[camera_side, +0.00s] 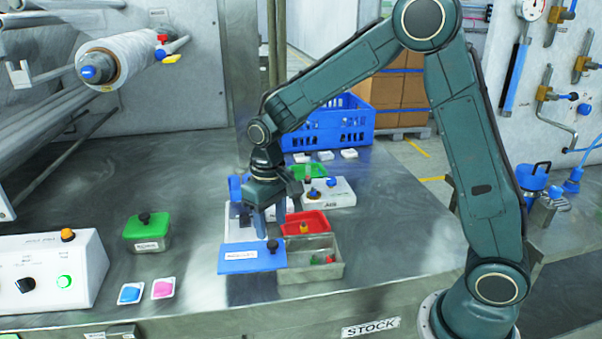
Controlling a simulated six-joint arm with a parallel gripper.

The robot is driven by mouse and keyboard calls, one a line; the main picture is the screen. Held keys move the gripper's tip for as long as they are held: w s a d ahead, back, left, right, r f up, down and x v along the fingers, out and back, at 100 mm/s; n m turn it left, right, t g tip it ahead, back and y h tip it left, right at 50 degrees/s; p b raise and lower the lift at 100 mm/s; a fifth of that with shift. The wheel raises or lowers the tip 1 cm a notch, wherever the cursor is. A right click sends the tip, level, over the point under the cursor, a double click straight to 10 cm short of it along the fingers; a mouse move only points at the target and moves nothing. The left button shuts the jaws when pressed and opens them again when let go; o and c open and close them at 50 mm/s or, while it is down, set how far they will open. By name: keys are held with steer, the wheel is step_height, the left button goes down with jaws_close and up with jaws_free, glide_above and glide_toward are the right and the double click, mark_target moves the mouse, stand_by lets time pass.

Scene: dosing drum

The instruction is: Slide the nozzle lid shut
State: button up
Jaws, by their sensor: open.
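A flat blue lid (238,261) with a black knob (272,246) and a small white label lies in the lower middle of the view. I take it for the nozzle lid, but the label is too small to read. It sits to the left of a grey open-topped box (318,271), and its right end meets or overlaps the box's left side. Small red and green pieces (329,259) show inside the box. My gripper (272,226) points down with its fingers apart, just behind and above the knob, holding nothing that I can see. Contact with the lid cannot be told.
A red open bin (315,219) stands behind the grey box. A white control unit (340,193) and a blue crate (345,122) are farther back. A green-lidded box (147,228) and a white control panel (55,275) stand left.

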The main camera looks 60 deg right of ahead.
mark_target(273, 242)
steer(key=shift+f, duration=2.4)
jaws_close()
